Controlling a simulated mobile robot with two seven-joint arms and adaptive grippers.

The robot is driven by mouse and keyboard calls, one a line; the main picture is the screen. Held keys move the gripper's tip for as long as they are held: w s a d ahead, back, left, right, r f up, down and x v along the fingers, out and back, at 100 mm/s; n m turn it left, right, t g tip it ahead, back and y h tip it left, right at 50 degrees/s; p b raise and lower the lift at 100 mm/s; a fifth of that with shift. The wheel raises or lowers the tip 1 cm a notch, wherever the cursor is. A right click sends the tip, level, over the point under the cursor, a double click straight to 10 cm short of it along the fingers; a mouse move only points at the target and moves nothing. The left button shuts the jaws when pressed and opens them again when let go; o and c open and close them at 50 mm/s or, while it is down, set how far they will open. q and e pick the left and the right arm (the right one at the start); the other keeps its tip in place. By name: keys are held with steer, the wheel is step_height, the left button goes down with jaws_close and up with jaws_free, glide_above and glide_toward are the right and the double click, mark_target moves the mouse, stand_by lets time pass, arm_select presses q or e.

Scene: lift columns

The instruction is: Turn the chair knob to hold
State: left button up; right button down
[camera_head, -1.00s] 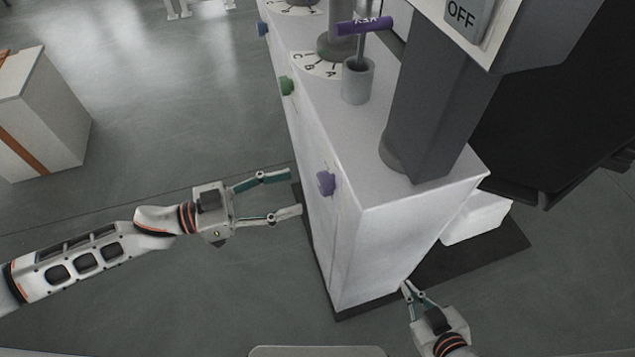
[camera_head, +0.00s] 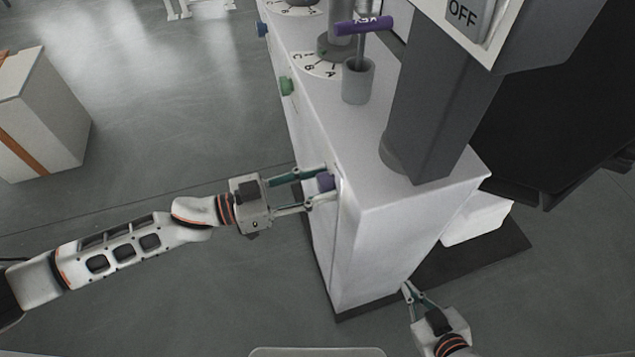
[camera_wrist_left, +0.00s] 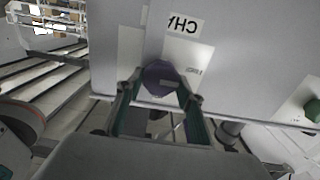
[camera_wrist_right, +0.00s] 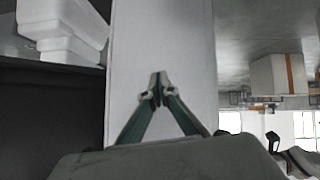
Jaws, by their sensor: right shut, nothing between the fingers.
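A purple knob (camera_head: 326,182) sits on the side face of the white cabinet (camera_head: 390,235), near its front end. The fingers hide part of the knob's edges. My right gripper (camera_head: 407,286) is shut and empty, low by the cabinet's front corner. Its fingertips (camera_wrist_right: 158,84) meet in the right wrist view.
A green knob (camera_head: 286,86) and a blue knob (camera_head: 262,29) sit farther along the same face. On top are a lettered dial (camera_head: 318,66), a purple T-handle (camera_head: 364,25) in a grey cup and a thick grey column (camera_head: 430,110). Floor on the left is clear up to a white box (camera_head: 45,120).

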arm_select(q)
steer(key=shift+m, duration=0.3)
arm_select(e)
steer(key=shift+w+r, duration=0.1)
steer(key=shift+r, duration=0.1)
arm_select(q)
steer(key=m+p, duration=0.1)
steer(key=m, duration=0.1)
steer(key=shift+s+r+m, duration=0.1)
steer(key=shift+r+m, duration=0.05)
steer(key=shift+m, duration=0.15)
steer(key=m+p, duration=0.1)
steer(key=m, duration=0.2)
steer(key=shift+s+m, duration=0.1)
steer(key=shift+m, duration=0.2)
steer(key=shift+f+m, duration=0.2)
steer(key=shift+m, duration=0.7)
steer(key=m, duration=0.3)
steer(key=shift+s+d+f+m, duration=0.1)
steer(key=shift+m, duration=0.2)
steer(key=m, duration=0.4)
steer(key=shift+f, duration=0.15)
steer(key=shift+m+b, duration=0.4)
steer(key=shift+m, duration=0.4)
arm_select(e)
steer(key=shift+r, duration=0.2)
steer(key=shift+f, duration=0.15)
